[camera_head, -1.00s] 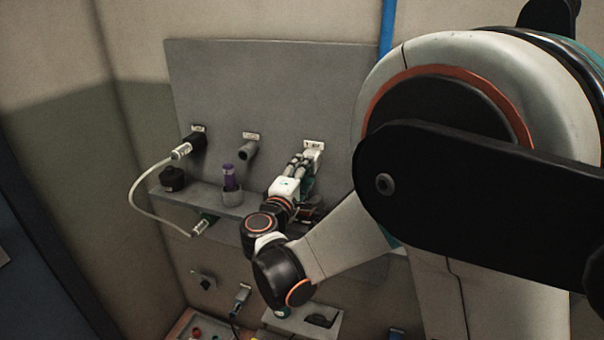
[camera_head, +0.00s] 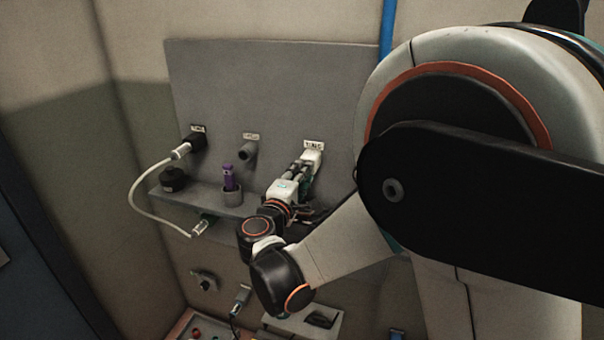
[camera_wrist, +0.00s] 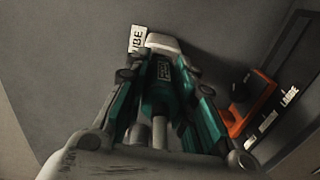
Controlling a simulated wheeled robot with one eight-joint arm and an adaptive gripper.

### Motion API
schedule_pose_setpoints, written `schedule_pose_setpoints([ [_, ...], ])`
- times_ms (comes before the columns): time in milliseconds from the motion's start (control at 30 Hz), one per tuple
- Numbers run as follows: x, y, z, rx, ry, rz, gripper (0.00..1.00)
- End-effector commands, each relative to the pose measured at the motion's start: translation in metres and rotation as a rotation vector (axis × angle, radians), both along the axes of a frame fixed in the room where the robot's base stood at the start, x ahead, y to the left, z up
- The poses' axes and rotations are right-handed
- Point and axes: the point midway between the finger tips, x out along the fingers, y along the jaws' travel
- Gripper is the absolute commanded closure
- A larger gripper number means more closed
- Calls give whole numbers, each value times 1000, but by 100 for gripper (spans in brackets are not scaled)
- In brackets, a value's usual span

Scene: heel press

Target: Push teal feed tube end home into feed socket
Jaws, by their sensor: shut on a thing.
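My gripper (camera_wrist: 160,76) is shut on the teal feed tube end (camera_wrist: 163,92), which lies between its two fingers in the wrist view. The tube end points at a pale block (camera_wrist: 164,43) on the grey panel, which looks like the feed socket. The tube end's front reaches this block or lies very close to it; how deep it sits I cannot tell. In the head view my gripper (camera_head: 302,172) is at the right-hand socket (camera_head: 312,158), under a white label. The fingers hide most of the tube end there.
A black connector (camera_head: 188,147) with a pale looping cable (camera_head: 134,200) is on the panel's left. A grey stub (camera_head: 247,151) is in the middle. The ledge holds a black cap (camera_head: 173,180) and a purple item (camera_head: 229,176) in a cup. An orange piece (camera_wrist: 252,104) is right of my gripper.

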Motion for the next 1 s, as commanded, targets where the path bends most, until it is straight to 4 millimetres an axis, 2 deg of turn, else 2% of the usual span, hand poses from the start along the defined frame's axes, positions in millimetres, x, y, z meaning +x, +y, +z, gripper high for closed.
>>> schedule_pose_setpoints([
  [1000,-35,13,0,0,0,1,100],
])
